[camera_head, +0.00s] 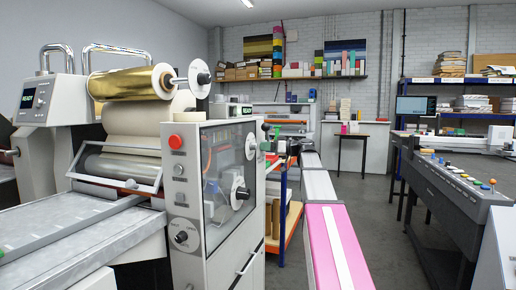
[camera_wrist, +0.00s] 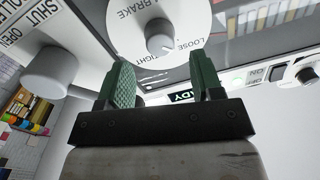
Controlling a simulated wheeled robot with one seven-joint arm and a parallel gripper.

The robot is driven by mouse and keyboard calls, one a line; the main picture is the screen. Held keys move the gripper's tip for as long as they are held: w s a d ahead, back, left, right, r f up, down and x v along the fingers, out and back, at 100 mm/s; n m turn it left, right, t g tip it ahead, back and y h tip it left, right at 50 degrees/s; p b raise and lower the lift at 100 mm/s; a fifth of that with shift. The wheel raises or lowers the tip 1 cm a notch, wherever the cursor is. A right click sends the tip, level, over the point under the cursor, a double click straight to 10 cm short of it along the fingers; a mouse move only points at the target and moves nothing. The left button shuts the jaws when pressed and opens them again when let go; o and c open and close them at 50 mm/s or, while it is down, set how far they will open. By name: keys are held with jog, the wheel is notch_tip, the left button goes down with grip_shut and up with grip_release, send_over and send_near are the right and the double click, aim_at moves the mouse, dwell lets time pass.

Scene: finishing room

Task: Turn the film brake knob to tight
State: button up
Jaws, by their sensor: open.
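The film brake knob (camera_wrist: 160,42) is a small grey knob on a round white dial (camera_wrist: 135,22). The dial carries the words BRAKE, LOOSE and TIGHT and shows at the top of the wrist view. I cannot tell which word the knob points at. My gripper (camera_wrist: 163,78) has two green ridged fingers, spread apart and empty. The knob lies beyond the gap between the fingertips, with no visible contact. In the head view my gripper (camera_head: 271,132) is small, at the right side of the laminating machine (camera_head: 189,190), and the film brake knob cannot be made out for certain.
A larger grey knob (camera_wrist: 49,72) marked SHUT and OPEN is left of the fingers in the wrist view. A switch panel (camera_wrist: 270,75) is on the right. In the head view a console with coloured buttons (camera_head: 455,180) stands right, with open floor (camera_head: 385,215) before it.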

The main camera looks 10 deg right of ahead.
aim_at(257, 146)
jog(key=shift+x, duration=2.1)
jog(key=c, duration=0.9)
